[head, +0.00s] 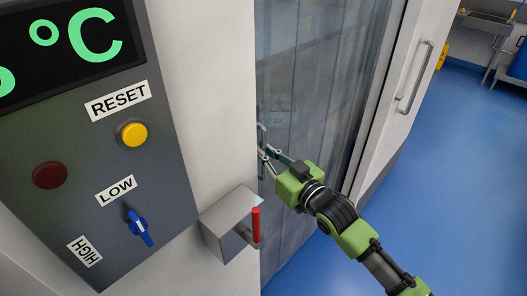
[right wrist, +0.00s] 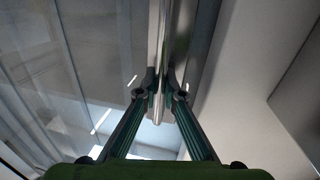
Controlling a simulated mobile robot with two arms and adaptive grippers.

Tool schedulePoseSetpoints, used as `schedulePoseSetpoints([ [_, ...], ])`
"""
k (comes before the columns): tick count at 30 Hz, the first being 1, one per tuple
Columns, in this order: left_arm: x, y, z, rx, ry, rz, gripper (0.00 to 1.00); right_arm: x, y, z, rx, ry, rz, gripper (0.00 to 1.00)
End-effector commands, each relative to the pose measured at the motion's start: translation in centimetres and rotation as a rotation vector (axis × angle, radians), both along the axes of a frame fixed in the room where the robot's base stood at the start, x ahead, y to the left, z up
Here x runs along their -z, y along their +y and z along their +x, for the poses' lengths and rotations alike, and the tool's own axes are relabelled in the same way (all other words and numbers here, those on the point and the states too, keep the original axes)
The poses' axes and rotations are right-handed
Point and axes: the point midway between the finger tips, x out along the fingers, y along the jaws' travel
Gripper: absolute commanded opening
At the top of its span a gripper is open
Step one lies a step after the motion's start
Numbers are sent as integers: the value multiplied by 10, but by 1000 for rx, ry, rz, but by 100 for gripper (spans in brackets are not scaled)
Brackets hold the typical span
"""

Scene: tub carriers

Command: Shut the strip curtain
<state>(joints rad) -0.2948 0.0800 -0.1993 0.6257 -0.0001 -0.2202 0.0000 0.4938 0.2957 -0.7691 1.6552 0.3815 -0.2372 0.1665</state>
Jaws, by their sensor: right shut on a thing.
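The strip curtain (head: 310,90) is a grey translucent sheet hanging in the doorway at the centre of the head view. Its strips also fill the left of the right wrist view (right wrist: 70,60). My right gripper (head: 267,155) reaches to the curtain's left edge, beside the pale wall. There it is shut on a slim upright handle (head: 261,135). In the right wrist view my right gripper (right wrist: 160,92) has one finger on each side of this metallic handle (right wrist: 158,40). My left gripper is not in view.
A dark control panel (head: 120,190) with a red light, yellow button and blue switch is on the left wall. A metal box (head: 228,218) with a red lever juts out below my gripper. A white door (head: 405,85) with a handle stands right. Blue floor (head: 450,170) is clear there.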

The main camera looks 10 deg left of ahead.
Motion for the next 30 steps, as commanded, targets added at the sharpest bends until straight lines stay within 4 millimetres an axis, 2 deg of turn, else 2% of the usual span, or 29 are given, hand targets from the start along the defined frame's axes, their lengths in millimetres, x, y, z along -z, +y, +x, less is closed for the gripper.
schedulePoseSetpoints([
  [4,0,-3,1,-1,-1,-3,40,3,3,-3,-6,6,2,0],
  [6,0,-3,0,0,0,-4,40,3,3,-3,-7,6,2,21],
  [7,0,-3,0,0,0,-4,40,3,3,-3,-6,6,2,25],
  [20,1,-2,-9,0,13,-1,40,1,2,-2,-4,2,2,25],
  [23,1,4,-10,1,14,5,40,1,1,-2,-3,3,2,25],
  [26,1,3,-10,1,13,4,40,2,-5,-7,-2,3,2,25],
  [30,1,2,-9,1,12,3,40,3,-20,-24,-3,4,-1,25],
])
